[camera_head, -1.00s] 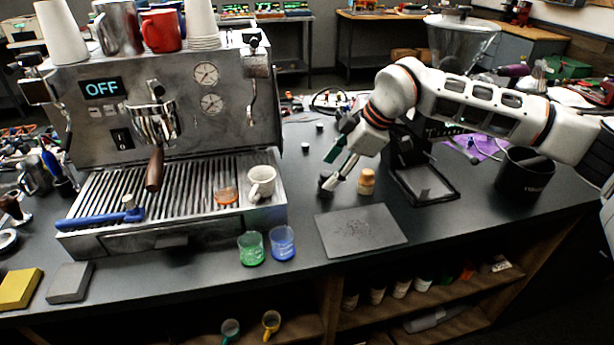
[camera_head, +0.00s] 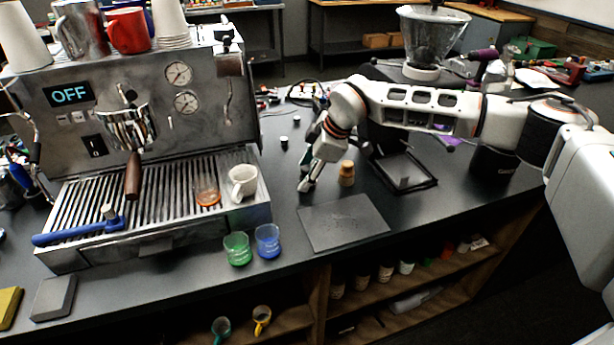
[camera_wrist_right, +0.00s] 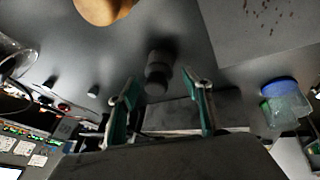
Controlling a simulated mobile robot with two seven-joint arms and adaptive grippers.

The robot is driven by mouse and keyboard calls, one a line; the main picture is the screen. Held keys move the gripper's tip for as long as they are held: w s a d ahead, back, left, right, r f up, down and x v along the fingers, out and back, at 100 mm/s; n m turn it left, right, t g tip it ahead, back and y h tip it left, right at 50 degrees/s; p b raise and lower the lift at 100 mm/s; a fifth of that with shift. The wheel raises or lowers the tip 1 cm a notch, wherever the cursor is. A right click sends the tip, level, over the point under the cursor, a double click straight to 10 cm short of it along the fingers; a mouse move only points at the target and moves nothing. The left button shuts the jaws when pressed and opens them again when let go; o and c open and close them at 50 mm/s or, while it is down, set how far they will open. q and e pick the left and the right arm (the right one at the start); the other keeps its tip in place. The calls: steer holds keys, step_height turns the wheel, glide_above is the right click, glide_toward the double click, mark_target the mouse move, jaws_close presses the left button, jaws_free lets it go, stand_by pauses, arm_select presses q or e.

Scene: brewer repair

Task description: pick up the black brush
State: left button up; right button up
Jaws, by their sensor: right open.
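A small dark, roughly cylindrical piece, which seems to be the black brush (camera_wrist_right: 157,72), shows in the wrist view between and just beyond my right fingertips. My right gripper (camera_wrist_right: 160,79) is open, with one green-padded finger on each side of it, and I see no contact. In the head view the right gripper (camera_head: 306,186) points down close to the counter, left of a small wooden-topped jar; it largely hides the dark piece there. My left gripper is not in view.
The jar (camera_head: 347,173) stands close right of the gripper. A grey mat (camera_head: 343,222) lies in front. Green (camera_head: 237,249) and blue (camera_head: 268,241) cups stand front left, beside the espresso machine (camera_head: 160,235). A black stand (camera_head: 428,183) is at right.

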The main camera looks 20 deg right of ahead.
mark_target(307, 169)
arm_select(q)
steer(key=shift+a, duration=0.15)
arm_select(e)
steer(key=c, duration=1.2)
steer(key=shift+c, duration=0.2)
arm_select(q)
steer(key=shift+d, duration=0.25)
arm_select(e)
steer(key=shift+r, duration=0.15)
steer(key=shift+r, duration=0.55)
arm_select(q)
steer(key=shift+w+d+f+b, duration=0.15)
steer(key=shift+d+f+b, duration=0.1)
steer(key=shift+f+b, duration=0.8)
arm_select(e)
step_height(307, 169, up, 19)
steer(key=shift+f, duration=0.15)
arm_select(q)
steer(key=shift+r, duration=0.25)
